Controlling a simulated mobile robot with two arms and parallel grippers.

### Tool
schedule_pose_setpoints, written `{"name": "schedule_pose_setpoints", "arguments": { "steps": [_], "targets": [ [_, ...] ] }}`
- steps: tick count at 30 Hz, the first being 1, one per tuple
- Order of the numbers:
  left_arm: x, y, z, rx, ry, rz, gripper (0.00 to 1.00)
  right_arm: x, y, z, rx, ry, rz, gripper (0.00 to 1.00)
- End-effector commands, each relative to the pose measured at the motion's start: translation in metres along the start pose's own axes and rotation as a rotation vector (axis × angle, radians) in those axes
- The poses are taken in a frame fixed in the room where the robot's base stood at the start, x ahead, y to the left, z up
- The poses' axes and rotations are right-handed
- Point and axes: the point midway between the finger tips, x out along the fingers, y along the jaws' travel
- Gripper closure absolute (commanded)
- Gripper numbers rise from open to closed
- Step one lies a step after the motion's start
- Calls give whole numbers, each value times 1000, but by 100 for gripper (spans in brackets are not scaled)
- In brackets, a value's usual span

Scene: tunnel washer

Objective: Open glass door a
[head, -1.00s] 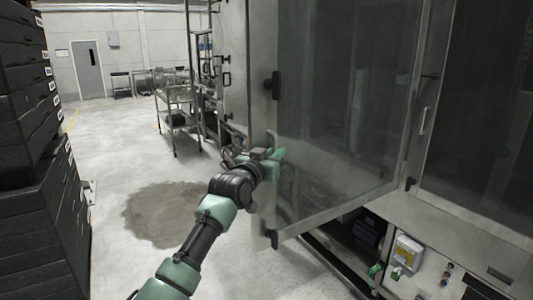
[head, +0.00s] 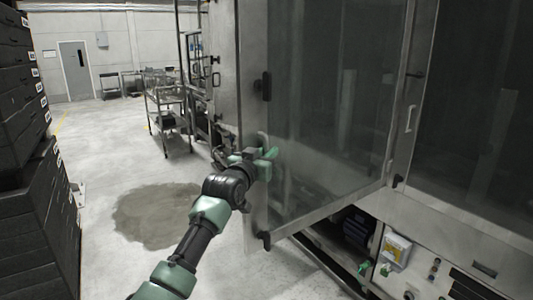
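A tall glass door (head: 325,120) in a metal frame stands out from the machine's front at an angle. Its left edge is nearer to me. Its pale bar handle (head: 262,138) is on the left frame strip. My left gripper (head: 262,160) is at the lower part of this handle, with green finger parts showing against the door. The fingers overlap the handle, and I cannot tell whether they are shut on it. My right gripper is not in view.
A second glass panel (head: 475,120) with its own handle (head: 410,118) is at the right. Black stacked crates (head: 35,150) line the left. The floor between has a dark wet patch (head: 155,212). A trolley (head: 165,105) stands farther back.

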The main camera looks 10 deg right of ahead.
Motion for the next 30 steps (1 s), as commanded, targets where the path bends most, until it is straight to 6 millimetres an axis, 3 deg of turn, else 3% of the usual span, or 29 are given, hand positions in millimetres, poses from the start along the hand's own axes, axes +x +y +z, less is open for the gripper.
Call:
{"name": "schedule_pose_setpoints", "arguments": {
  "steps": [17, 30],
  "targets": [
    [-4, -3, 5, -2, -6, -3, 77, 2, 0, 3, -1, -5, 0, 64],
    [-58, -4, 5, 1, -2, -7, 77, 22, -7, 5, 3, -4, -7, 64]
  ]
}}
